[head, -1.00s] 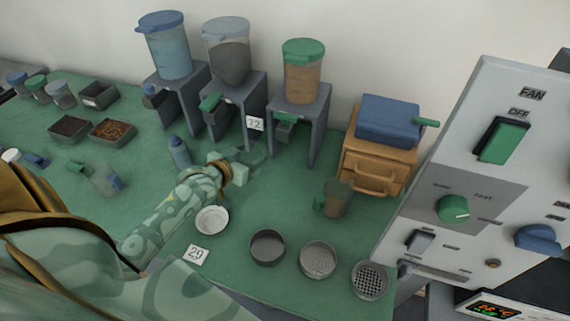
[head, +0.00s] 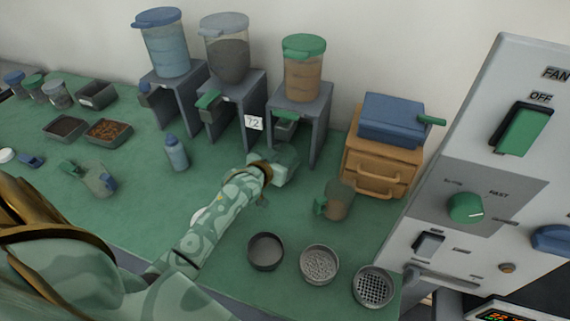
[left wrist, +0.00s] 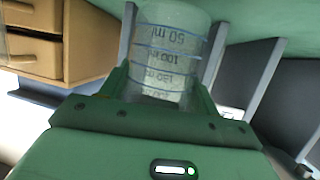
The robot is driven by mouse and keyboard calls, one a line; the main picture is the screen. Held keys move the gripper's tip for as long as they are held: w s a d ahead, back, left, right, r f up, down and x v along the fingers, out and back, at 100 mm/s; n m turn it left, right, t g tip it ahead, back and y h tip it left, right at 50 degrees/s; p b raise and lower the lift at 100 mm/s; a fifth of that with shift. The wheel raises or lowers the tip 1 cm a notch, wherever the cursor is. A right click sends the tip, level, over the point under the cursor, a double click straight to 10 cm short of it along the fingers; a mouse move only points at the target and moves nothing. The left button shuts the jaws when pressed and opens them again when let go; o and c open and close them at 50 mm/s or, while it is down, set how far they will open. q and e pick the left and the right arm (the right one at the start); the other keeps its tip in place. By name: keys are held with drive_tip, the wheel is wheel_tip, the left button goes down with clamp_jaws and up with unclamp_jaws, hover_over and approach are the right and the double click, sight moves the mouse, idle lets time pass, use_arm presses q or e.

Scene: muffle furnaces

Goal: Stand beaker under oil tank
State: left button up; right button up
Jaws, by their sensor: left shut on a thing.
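My left gripper (head: 285,166) is shut on a clear graduated beaker (left wrist: 170,50). In the left wrist view the beaker stands between the two green fingers, with its printed volume marks upside down. In the head view my gripper mostly hides the beaker, just in front of the grey stand of the right-hand tank. That tank (head: 303,70) has a green lid and amber contents, which look like oil. Its green tap (head: 285,118) hangs under the stand's top. I cannot tell whether the beaker touches the table. My right gripper is out of view.
A tank of dark contents (head: 229,50) and a blue tank (head: 166,45) stand to the left. A brown-filled jug (head: 338,200) and wooden drawers (head: 378,165) are to the right. Several round pans, including a dark one (head: 266,252), lie in front. A blue bottle (head: 176,153) stands left.

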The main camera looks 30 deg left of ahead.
use_arm(q)
wheel_tip(320, 180, down, 2)
drive_tip(key=shift+w+f+b, duration=0.1)
drive_tip(key=shift+f+b, duration=0.05)
drive_tip(key=shift+b, duration=0.15)
drive_tip(key=shift+w, duration=0.1)
drive_tip(key=o, duration=1)
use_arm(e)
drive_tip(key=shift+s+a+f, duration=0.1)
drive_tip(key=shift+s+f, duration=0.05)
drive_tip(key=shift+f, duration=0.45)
use_arm(q)
drive_tip(key=shift+s+d+r, duration=0.1)
drive_tip(key=shift+s+r, duration=0.15)
drive_tip(key=p+v, duration=0.4)
drive_tip(key=v, duration=0.7)
drive_tip(key=shift+s, duration=0.25)
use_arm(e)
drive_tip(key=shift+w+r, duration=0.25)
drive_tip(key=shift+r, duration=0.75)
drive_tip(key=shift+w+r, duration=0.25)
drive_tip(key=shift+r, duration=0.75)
